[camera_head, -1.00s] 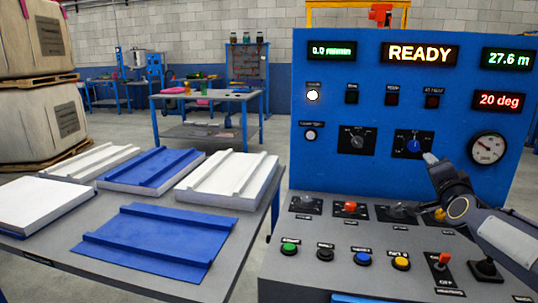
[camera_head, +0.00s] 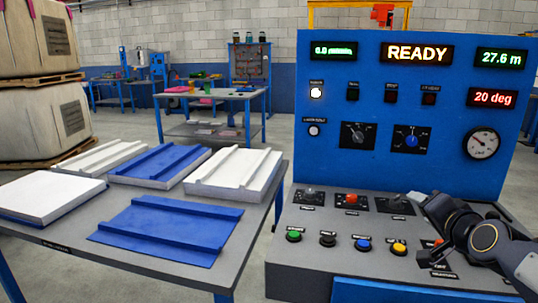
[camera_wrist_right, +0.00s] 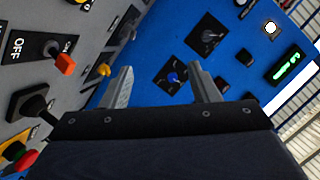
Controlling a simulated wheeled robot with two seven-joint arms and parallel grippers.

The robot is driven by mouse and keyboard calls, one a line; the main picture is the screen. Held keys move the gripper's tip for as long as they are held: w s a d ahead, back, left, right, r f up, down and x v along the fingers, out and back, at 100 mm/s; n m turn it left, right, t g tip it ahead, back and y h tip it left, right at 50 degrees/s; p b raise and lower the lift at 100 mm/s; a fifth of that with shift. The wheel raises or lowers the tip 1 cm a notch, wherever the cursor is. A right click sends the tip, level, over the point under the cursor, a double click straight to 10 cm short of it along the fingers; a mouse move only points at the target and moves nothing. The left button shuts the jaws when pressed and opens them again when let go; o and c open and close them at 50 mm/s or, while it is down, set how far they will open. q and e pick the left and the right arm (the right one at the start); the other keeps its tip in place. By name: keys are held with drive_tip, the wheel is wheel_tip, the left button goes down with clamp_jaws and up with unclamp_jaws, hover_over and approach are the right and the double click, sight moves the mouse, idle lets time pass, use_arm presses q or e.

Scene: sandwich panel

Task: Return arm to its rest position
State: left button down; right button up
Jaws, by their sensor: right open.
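My right gripper (camera_head: 412,202) is in front of the blue control panel (camera_head: 340,200), above the right part of its sloping grey desk. In the right wrist view its two fingers (camera_wrist_right: 160,86) stand apart with nothing between them. A blue-pointer knob (camera_wrist_right: 174,77) shows beyond the fingers there, apart from them. The same knob is on the upright panel in the head view (camera_head: 411,141). My right arm comes in from the lower right and hides part of the desk, including some of the switches there. My left gripper is not in view.
A grey table (camera_head: 150,262) at left holds white and blue ribbed panels (camera_head: 160,165) and a flat blue sheet (camera_head: 172,225). Buttons (camera_head: 293,236) and switches crowd the desk. A red-handled switch (camera_wrist_right: 64,62) and a black joystick (camera_wrist_right: 30,104) lie close to the right gripper.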

drive_tip(key=s+a+f+n+g+y, duration=0.1)
drive_tip(key=s+a+f+n+g, duration=0.25)
drive_tip(key=s+f, duration=0.45)
drive_tip(key=s+a+f+n+g+y, duration=0.2)
drive_tip(key=s+a+f, duration=0.25)
drive_tip(key=s, duration=0.65)
drive_tip(key=s+a+f+n+g+y, duration=0.1)
drive_tip(key=s+a+f+n+g, duration=0.2)
drive_tip(key=s+a+f, duration=0.5)
wheel_tip(320, 180, up, 26)
drive_tip(key=s+d+p, duration=0.2)
drive_tip(key=p, duration=2.2)
drive_tip(key=shift+s+d+r+g+p, duration=0.2)
drive_tip(key=shift+s+d+g+p, duration=0.15)
drive_tip(key=shift+d+p, duration=0.05)
